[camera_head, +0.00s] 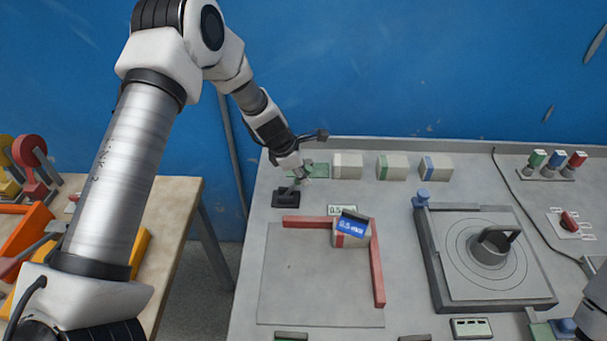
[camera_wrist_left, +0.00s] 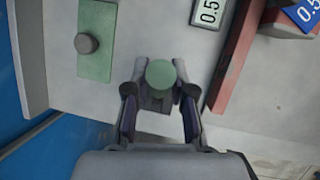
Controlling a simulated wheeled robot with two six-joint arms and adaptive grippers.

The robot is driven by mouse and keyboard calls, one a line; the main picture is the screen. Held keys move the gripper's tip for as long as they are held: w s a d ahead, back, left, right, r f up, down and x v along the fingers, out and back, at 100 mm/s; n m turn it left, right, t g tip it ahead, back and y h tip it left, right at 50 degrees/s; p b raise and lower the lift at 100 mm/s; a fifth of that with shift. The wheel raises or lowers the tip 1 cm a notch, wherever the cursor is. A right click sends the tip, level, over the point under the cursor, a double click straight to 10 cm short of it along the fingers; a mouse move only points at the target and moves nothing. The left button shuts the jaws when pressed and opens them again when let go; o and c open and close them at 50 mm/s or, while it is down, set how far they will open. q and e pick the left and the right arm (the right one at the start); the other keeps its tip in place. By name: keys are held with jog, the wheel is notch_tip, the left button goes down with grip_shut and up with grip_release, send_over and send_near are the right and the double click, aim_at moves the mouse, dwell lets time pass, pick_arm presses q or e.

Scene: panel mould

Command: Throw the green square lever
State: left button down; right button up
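A lever with a round green knob (camera_wrist_left: 161,74) stands on a small dark base (camera_head: 288,198) at the back left of the grey bench. My left gripper (camera_head: 299,172) reaches down over this base. In the left wrist view its two fingers (camera_wrist_left: 160,88) are on either side of the green knob, drawn in close and seemingly touching it. The lever's shaft is hidden below the knob. A flat green plate (camera_head: 320,171) with a grey round knob lies just behind the gripper; this plate also shows in the left wrist view (camera_wrist_left: 97,62). My right gripper is out of view.
Red bars (camera_head: 377,265) and a block with a blue label (camera_head: 351,226) are right of the lever. Pale blocks (camera_head: 392,167) line the back edge. A mould plate with a ringed top (camera_head: 455,270) stands at right. The front-left panel (camera_head: 310,290) is clear.

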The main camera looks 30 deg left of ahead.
pick_arm(q)
jog(key=shift+a+f+b, duration=0.15)
jog(key=shift+b, duration=0.45)
jog(key=a+h+b, duration=0.1)
jog(key=b, duration=0.1)
jog(key=s+a+t+h+b, duration=0.1)
jog(key=b, duration=0.2)
jog(key=a+h+b, duration=0.1)
jog(key=b, duration=0.2)
jog(key=shift+s+r+t+h, duration=0.2)
jog(key=shift+s+t+h, duration=0.1)
jog(key=shift+t, duration=0.1)
jog(key=s+a+n+t+h+b, duration=0.1)
jog(key=s+a+t+h+b, duration=0.2)
jog(key=a+h+b, duration=0.3)
jog(key=shift+f+t+h+b, duration=0.4)
jog(key=shift+t+h+b, duration=0.1)
jog(key=shift+b, duration=1.85)
jog(key=c, duration=1)
grip_release()
jog(key=shift+o, duration=0.2)
jog(key=shift+r, duration=0.1)
